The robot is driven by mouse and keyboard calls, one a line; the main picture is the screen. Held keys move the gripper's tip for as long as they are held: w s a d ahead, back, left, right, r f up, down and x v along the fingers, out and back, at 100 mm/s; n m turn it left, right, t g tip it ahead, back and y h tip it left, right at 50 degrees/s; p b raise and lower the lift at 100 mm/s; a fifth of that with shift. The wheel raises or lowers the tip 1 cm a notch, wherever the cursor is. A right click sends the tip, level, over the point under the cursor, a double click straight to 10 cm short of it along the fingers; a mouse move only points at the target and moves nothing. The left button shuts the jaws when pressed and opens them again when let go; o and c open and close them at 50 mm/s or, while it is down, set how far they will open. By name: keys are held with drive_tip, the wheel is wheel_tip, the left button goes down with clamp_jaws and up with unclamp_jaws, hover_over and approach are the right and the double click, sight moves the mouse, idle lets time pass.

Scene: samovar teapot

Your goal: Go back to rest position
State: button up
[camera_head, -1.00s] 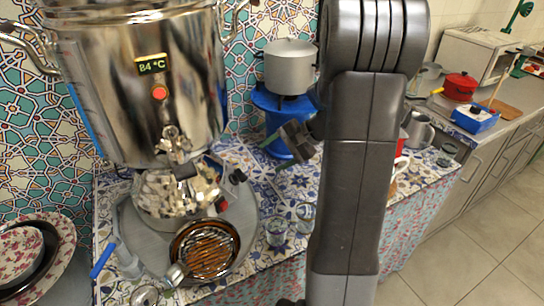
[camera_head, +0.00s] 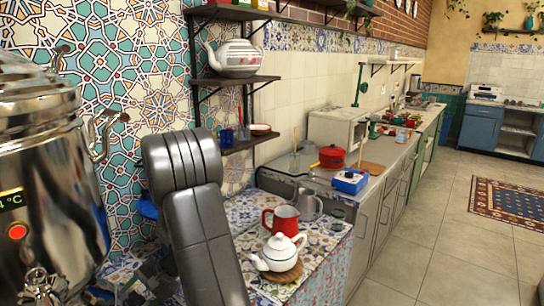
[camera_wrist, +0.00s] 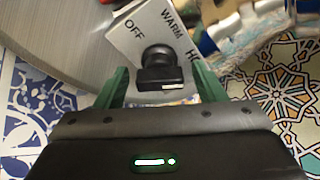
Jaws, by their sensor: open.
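My gripper (camera_wrist: 161,84) is open in the wrist view, its two green fingers apart. Between and just beyond them is a black knob (camera_wrist: 157,68) on a light panel (camera_wrist: 150,28) marked OFF and WARM.
A white teapot (camera_head: 278,252) stands on the tiled table near a red mug (camera_head: 282,220) and a grey jug (camera_head: 310,203). Another teapot (camera_head: 236,58) is on a wall shelf. A counter holds a red pot (camera_head: 332,156). The floor (camera_head: 440,235) at right is open.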

drive_tip(key=shift+a+f+b, duration=0.15)
drive_tip(key=shift+f+b, duration=0.05)
drive_tip(key=shift+b, duration=0.15)
drive_tip(key=shift+r+n, duration=0.15)
drive_tip(key=shift+n, duration=0.45)
drive_tip(key=shift+r+m, duration=0.1)
drive_tip(key=shift+m, duration=0.2)
